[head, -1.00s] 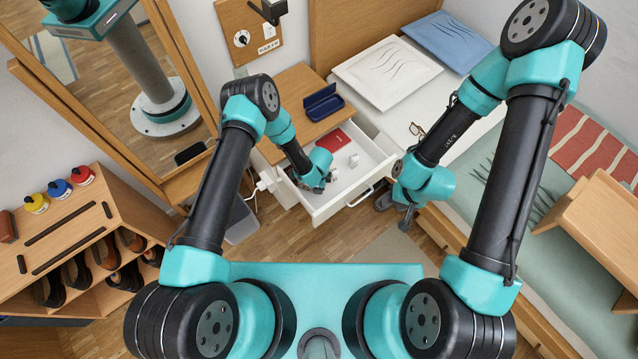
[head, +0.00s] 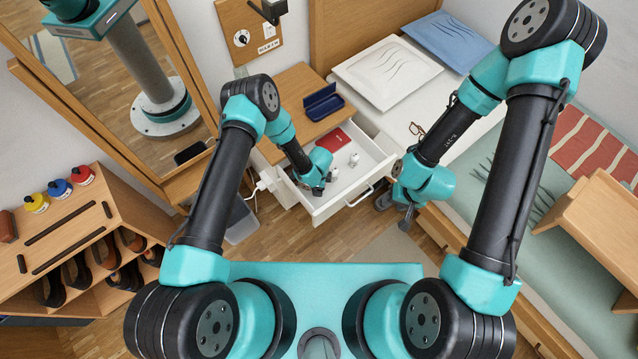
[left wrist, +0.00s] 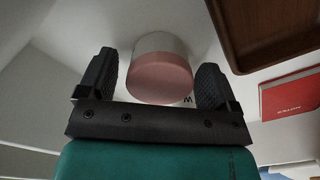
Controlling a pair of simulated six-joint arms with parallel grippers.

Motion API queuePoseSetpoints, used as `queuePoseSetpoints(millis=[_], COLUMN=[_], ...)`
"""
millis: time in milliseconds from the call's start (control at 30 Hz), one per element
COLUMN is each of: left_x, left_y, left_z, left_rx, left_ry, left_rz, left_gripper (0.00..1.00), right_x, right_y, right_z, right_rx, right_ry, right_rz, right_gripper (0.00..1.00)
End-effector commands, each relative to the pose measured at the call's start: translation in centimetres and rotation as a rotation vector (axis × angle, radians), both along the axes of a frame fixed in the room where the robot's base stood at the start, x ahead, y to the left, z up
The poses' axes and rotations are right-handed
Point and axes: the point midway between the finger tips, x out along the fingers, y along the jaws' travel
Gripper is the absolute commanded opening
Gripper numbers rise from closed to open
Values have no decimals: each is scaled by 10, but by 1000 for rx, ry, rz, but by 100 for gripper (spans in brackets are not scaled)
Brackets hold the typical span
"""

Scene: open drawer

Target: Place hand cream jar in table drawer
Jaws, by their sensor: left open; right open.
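In the left wrist view, a round jar with a pink face and a pale side (left wrist: 160,75) sits between the fingers of my left gripper (left wrist: 157,85). The fingers are open, with a gap on each side of the jar. White surfaces surround it. In the head view, my left gripper (head: 319,190) is low inside the open white drawer (head: 340,206), near its left front. I cannot clearly pick out the jar there. My right gripper (head: 396,211) is open and empty, just right of the drawer front.
A red booklet (head: 337,141) and a small white item (head: 353,159) lie in the drawer. A blue open case (head: 323,102) is on the wooden tabletop (head: 285,90). The bed (head: 465,225) is at the right. The left wrist view also shows a brown wooden-looking piece (left wrist: 262,38).

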Motion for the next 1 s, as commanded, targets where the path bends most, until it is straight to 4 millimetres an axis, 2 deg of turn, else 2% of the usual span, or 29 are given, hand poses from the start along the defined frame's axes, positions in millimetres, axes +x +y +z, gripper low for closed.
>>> queuePoseSetpoints(millis=[267,700,833,1000], left_x=[1,1,0,0], left_y=[0,0,0,0], left_z=[29,103,116,121], left_rx=[0,0,0,0], left_ry=[-2,-2,-1,0], left_rz=[-1,0,0,0], left_gripper=[85,85,85,85], right_x=[0,0,0,0], right_y=[0,0,0,0], right_z=[0,0,0,0], right_rx=[0,0,0,0], right_ry=[0,0,0,0], right_rz=[0,0,0,0], right_gripper=[43,43,43,43])
